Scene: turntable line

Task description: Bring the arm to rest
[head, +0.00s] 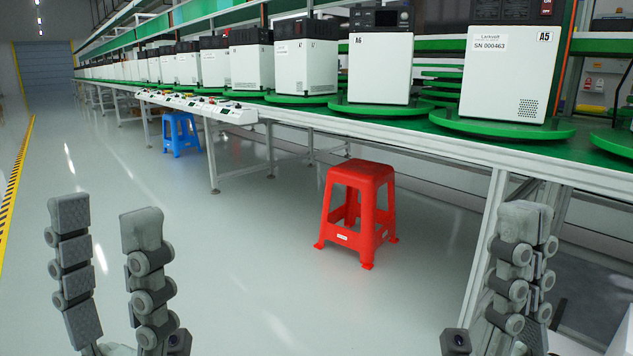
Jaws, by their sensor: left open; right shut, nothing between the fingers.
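My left gripper (108,255) is at the lower left of the head view. Its two grey jointed fingers stand upright and apart, with only the floor showing between them. My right gripper (522,245) is at the lower right. Its fingers are together, one largely hiding the other, and nothing shows between them. Both grippers are in the air in front of the turntable line, apart from the stool and the units. The lower parts of both hands are cut off by the bottom edge.
A red stool (358,205) stands on the floor between my grippers, further off. A blue stool (181,133) stands further back. White units, including A6 (380,62) and A5 (505,70), sit on green turntables (500,127) along the line. The floor at left is clear.

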